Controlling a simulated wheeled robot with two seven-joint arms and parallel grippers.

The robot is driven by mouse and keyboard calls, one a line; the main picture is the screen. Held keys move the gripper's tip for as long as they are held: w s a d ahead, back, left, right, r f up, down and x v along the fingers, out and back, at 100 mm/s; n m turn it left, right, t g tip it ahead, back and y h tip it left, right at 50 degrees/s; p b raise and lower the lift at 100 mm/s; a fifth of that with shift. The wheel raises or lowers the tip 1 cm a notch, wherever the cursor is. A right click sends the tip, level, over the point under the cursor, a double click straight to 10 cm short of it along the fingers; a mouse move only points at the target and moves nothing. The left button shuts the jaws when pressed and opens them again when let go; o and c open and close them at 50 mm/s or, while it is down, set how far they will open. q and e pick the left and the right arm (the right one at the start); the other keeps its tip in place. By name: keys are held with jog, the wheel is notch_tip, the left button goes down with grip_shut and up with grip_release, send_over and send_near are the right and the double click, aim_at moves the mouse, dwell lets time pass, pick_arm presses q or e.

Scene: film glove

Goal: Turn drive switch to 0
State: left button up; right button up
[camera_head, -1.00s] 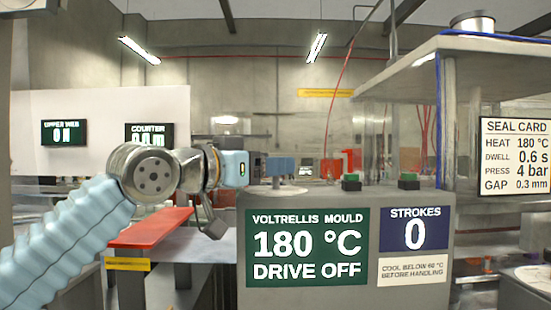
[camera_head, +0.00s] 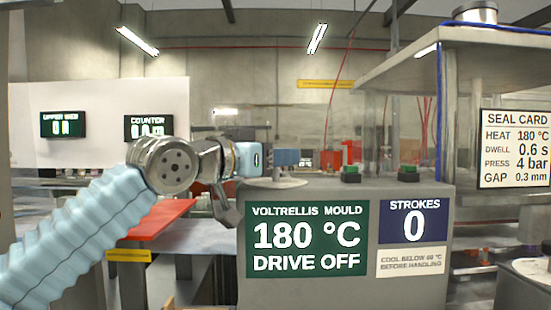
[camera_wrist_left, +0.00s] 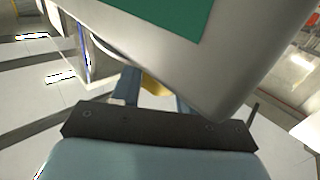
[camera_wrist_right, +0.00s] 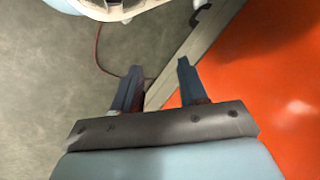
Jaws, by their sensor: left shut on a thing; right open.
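The drive switch shows only in part: its pale round base plate (camera_head: 272,183) lies on top of the grey console, at the left end. My left gripper (camera_head: 286,158) is at the switch, its blue fingers over the plate. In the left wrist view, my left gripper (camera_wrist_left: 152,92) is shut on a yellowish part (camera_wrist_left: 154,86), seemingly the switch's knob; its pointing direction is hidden. The green display (camera_head: 307,240) on the console front reads "VOLTRELLIS MOULD 180 °C DRIVE OFF". My right gripper (camera_wrist_right: 158,82) is open and empty in the right wrist view.
Two green buttons (camera_head: 350,170) (camera_head: 408,170) stand on the console top, right of the switch. A blue strokes display (camera_head: 414,222) reads 0. A red board (camera_head: 150,222) lies behind my left arm. An orange-red surface (camera_wrist_right: 275,90) is beside my right gripper.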

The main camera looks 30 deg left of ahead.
pick_arm(q)
jog(key=shift+f+n+y+b, duration=0.25)
jog(key=shift+n+y+b, duration=0.15)
jog(key=shift+y+b, duration=0.3)
jog(key=shift+r+n+y+b, duration=0.2)
jog(key=shift+n+y+b, duration=0.15)
jog(key=shift+b, duration=0.2)
jog(key=o, duration=0.9)
jog(key=shift+o, duration=0.2)
jog(key=s+a+b, duration=0.1)
jog(key=s+b, duration=0.1)
jog(key=s, duration=1.1)
jog(key=shift+s+a, duration=0.25)
jog(key=shift+s, duration=0.15)
